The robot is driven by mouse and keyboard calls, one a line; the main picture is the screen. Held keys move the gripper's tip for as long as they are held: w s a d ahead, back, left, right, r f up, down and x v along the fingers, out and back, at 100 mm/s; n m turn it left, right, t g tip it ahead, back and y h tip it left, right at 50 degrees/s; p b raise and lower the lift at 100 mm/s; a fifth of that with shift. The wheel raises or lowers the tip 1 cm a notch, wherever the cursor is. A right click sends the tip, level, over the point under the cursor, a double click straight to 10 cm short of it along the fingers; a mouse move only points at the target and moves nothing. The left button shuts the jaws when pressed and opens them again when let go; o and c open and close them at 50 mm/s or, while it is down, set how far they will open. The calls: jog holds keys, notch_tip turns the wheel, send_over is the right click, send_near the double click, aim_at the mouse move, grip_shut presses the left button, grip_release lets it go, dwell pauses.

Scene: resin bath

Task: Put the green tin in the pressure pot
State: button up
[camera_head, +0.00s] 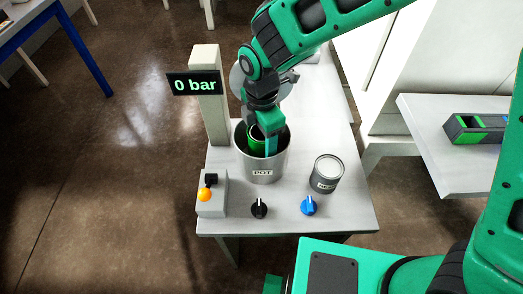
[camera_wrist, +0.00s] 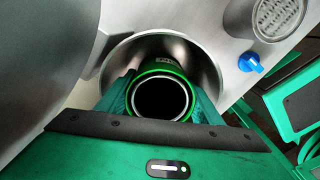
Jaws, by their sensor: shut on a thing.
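The green tin (camera_wrist: 160,94) is an open cylinder with a dark inside and a light rim. My gripper (camera_wrist: 160,100) is shut on it, one finger on each side. In the wrist view the tin is over the mouth of the pressure pot, within its rim. The pressure pot (camera_head: 262,172) is a grey metal pot labelled POT, open at the top, standing on the white table. In the head view the tin (camera_head: 257,143) shows inside the pot's mouth, partly behind my gripper (camera_head: 265,145). Whether the tin touches the pot's floor cannot be told.
A black knob (camera_head: 259,208), a blue knob (camera_head: 309,205) and a box with an orange button (camera_head: 204,195) are along the front. A post with a "0 bar" display (camera_head: 194,84) stands behind left. A round metal lid (camera_wrist: 40,50) is close by.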

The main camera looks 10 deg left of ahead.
aim_at(262, 153)
jog(key=shift+f, duration=2.5)
jog(key=o, duration=1.2)
jog(key=shift+f, duration=0.15)
jog(key=shift+o, duration=0.3)
notch_tip(262, 153, up, 12)
jog(key=shift+r, duration=0.15)
